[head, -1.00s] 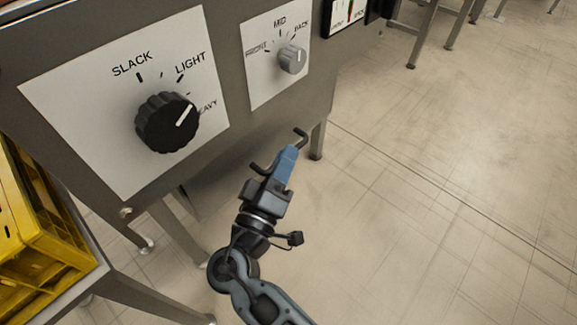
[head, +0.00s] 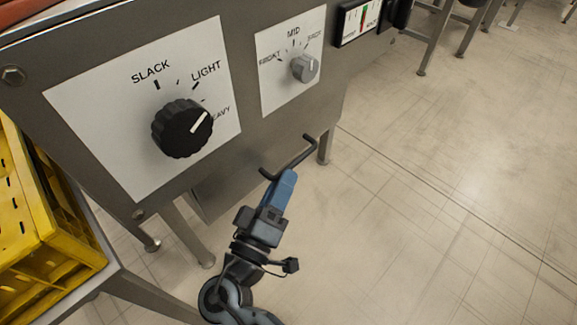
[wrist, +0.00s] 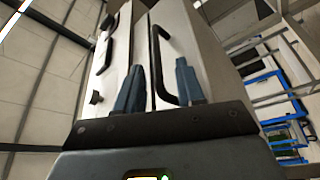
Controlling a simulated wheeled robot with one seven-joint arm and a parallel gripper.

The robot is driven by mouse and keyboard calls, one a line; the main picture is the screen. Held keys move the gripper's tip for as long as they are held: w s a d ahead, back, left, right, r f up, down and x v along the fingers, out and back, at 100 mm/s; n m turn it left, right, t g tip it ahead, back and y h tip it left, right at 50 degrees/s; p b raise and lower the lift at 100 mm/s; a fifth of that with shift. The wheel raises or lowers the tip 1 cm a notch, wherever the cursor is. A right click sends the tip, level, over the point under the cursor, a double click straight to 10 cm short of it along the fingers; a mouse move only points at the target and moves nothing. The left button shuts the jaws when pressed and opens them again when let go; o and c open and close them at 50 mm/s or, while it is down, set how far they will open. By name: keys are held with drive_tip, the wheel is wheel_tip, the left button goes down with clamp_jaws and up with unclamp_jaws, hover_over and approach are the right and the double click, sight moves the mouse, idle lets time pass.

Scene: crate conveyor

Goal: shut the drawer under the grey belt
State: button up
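The drawer (head: 228,184) is a grey box under the panel of the grey belt's frame. Its dark bar handle (head: 299,155) sticks out to the right, and how far the drawer stands out is hard to tell. My gripper (head: 287,176) is just below the handle in the head view, its blue fingers pointing up at it. In the wrist view the two blue fingers (wrist: 158,80) are apart, and a dark handle (wrist: 163,50) on a pale front shows between them. I see no grip on it, and contact is unclear.
A large black dial (head: 182,128) and a small grey dial (head: 305,67) sit on the panel above. A yellow crate (head: 45,230) stands on a metal stand at the left. Frame legs (head: 325,148) reach the floor.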

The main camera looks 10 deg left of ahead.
drive_tip(key=v, duration=0.3)
drive_tip(key=shift+s, duration=0.2)
idle(0.3)
drive_tip(key=s+d+f+g+y, duration=0.2)
drive_tip(key=s+d+f+g, duration=0.25)
drive_tip(key=f, duration=0.25)
drive_tip(key=s+d+f+g+y, duration=0.2)
drive_tip(key=s+d+f+g, duration=0.1)
drive_tip(key=s+d+f, duration=0.3)
drive_tip(key=s+d+m+g+y, duration=0.1)
drive_tip(key=s+d+m+y, duration=0.4)
drive_tip(key=s, duration=0.7)
drive_tip(key=s+d+r+m+t+h, duration=0.1)
drive_tip(key=s+d+r, duration=0.1)
drive_tip(key=d+r, duration=0.35)
drive_tip(key=s+d+r+m+t+h, duration=0.1)
drive_tip(key=s+d+r+t, duration=0.15)
drive_tip(key=r, duration=0.65)
drive_tip(key=s+d+r+m+h, duration=0.1)
drive_tip(key=s+d+r, duration=0.25)
drive_tip(key=r, duration=0.35)
wheel_tip(320, 180, up, 29)
drive_tip(key=p, duration=3)
drive_tip(key=shift+w+d+r, duration=0.15)
drive_tip(key=shift+w+d, duration=0.15)
drive_tip(key=shift+w, duration=0.1)
